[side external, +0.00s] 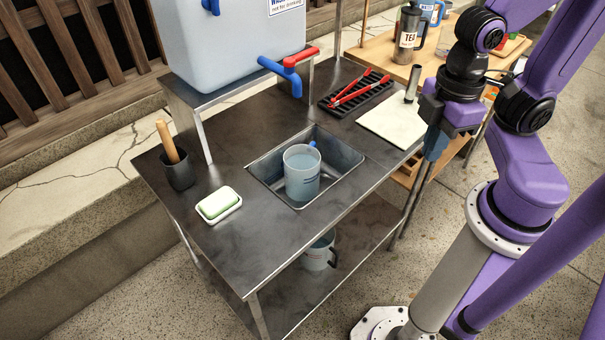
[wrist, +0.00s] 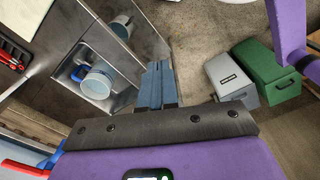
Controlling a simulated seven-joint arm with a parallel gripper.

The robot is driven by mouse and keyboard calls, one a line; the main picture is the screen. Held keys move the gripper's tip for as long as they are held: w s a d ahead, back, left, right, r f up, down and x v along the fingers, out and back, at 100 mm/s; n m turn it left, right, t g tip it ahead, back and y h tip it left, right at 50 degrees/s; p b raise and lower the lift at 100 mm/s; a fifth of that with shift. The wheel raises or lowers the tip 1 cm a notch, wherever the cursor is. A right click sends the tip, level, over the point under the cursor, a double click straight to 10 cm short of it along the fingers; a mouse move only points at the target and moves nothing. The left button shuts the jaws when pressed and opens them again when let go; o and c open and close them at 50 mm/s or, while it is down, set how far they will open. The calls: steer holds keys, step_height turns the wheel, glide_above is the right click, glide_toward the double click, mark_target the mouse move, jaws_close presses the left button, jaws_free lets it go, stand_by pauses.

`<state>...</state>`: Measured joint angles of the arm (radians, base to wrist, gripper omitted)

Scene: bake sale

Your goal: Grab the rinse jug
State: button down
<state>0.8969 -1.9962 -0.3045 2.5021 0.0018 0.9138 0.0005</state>
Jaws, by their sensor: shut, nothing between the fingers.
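A translucent pale-blue jug (side external: 302,172) with a blue handle stands upright in the sink basin (side external: 345,155). It also shows in the wrist view (wrist: 97,83), with its handle towards the upper left. A second jug (side external: 319,254), whitish with a dark handle, stands on the lower shelf, and the wrist view shows it too (wrist: 122,26). I see no label that tells which is the rinse jug. My gripper (side external: 432,156) is shut and empty beyond the table's right edge, apart from both jugs. Its blue-grey fingers (wrist: 157,72) are together in the wrist view.
A water tank (side external: 225,45) with red and blue taps (side external: 283,70) stands behind the sink. A soap dish (side external: 219,207) and a dark cup with a wooden-handled tool (side external: 179,172) are at left. A black rack (side external: 352,95) and white board (side external: 390,122) are at right.

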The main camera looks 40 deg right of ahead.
steer(key=c, duration=1)
jaws_free()
steer(key=shift+a+f, duration=0.1)
steer(key=w+a+f+m+y, duration=0.2)
steer(key=w+a+f+m, duration=0.35)
steer(key=a+m, duration=0.2)
steer(key=m+t+h, duration=0.3)
steer(key=m+t, duration=0.9)
steer(key=m, duration=0.9)
glide_toward(314, 146)
steer(key=shift+x, duration=4.05)
